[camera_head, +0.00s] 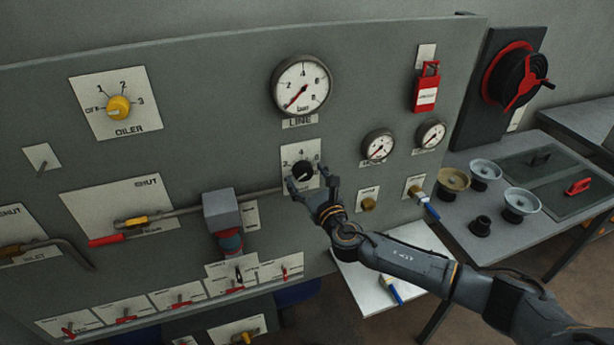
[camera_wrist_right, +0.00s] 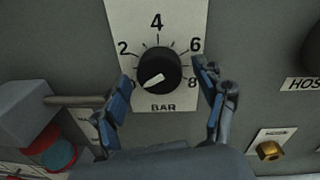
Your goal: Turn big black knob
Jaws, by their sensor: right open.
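The big black knob (camera_head: 302,170) sits on a white dial plate on the grey panel, below the large line gauge. In the right wrist view the knob (camera_wrist_right: 158,70) is round, with a white pointer mark aimed to the lower left, below the 2. The plate (camera_wrist_right: 158,22) reads 2, 4, 6, 8 and BAR. My right gripper (camera_head: 312,186) is open in front of the knob. In the wrist view its blue-padded fingers (camera_wrist_right: 166,80) stand on the left and right of the knob, with a gap showing on both sides. My left gripper is not in view.
The line gauge (camera_head: 301,86) is above the knob. A grey box valve (camera_head: 222,210) with a pipe lies to the left. Small gauges (camera_head: 378,145) and a red padlock (camera_head: 427,87) are to the right. A table (camera_head: 540,235) with several cup-shaped parts stands at the far right.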

